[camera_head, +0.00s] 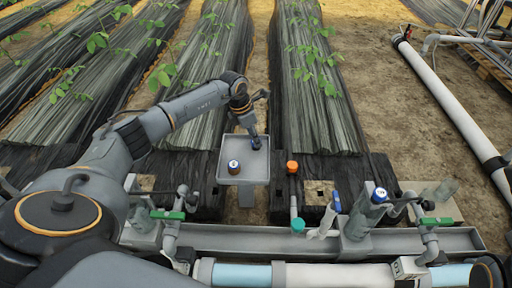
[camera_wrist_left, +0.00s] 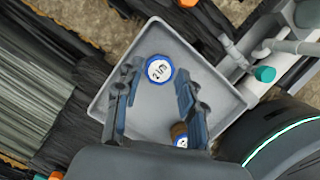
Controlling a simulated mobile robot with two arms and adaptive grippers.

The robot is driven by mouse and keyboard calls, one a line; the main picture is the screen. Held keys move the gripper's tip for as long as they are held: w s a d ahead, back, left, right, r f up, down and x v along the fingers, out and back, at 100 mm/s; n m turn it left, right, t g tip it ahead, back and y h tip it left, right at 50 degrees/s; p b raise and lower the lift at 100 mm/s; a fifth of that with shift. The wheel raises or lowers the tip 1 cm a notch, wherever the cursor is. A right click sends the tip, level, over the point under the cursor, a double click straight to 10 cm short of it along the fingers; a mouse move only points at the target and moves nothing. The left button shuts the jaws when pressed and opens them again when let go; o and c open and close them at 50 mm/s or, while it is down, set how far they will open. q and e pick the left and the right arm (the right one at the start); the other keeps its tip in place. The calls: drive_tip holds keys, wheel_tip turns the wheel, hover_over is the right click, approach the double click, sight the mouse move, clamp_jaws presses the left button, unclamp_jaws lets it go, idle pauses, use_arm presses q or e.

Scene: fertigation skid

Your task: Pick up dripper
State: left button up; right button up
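A small round piece (camera_head: 234,167) with a blue rim and a pale, marked top sits in the grey tray (camera_head: 222,178). It also shows in the left wrist view (camera_wrist_left: 159,69), between the tips of my left gripper (camera_wrist_left: 157,92). I cannot tell which piece is the dripper. My left gripper (camera_head: 256,143) is over the tray's far right part in the head view. Its fingers are apart with nothing visibly held. My right gripper is not in view.
An orange-capped piece (camera_head: 292,167) stands right of the tray. Plant rows (camera_head: 310,90) lie beyond.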

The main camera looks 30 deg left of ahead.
use_arm(q)
drive_tip(key=shift+b+x, duration=0.6)
drive_tip(key=shift+x, duration=0.85)
drive_tip(key=c, duration=0.5)
drive_tip(key=shift+r, duration=0.1)
